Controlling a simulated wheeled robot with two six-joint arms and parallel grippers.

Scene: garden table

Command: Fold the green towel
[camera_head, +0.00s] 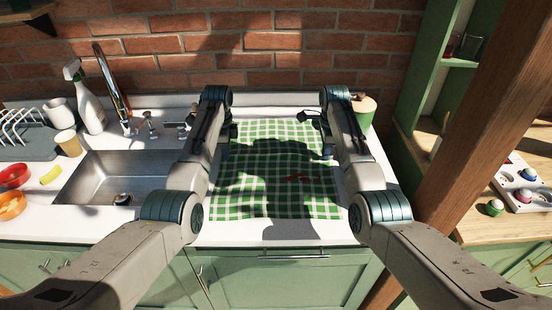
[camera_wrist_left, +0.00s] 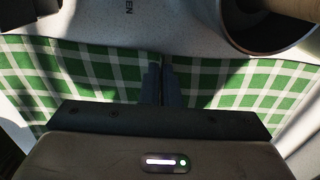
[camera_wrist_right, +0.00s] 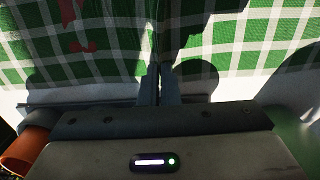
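The green and white checked towel (camera_head: 262,205) lies spread out on the counter, with a small red patch on it and arm shadows across it. It also shows in the left wrist view (camera_wrist_left: 85,75) and the right wrist view (camera_wrist_right: 260,50). My left gripper (camera_wrist_left: 163,65) has its fingers together near the towel's edge. My right gripper (camera_wrist_right: 159,68) also has its fingers together, over the towel a little inside one edge. Whether cloth is pinched between the tips of either is hidden. In the head view the grippers are at the towel's left and right sides, partly hidden by my arms.
A metal sink (camera_head: 110,172) is to the left, with a spray bottle (camera_head: 88,105) behind it. A lidded jar (camera_head: 364,112) stands just beyond the right arm. A wooden post (camera_head: 478,130) and green shelf (camera_head: 430,90) bound the right. A brick wall (camera_head: 270,50) closes the back.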

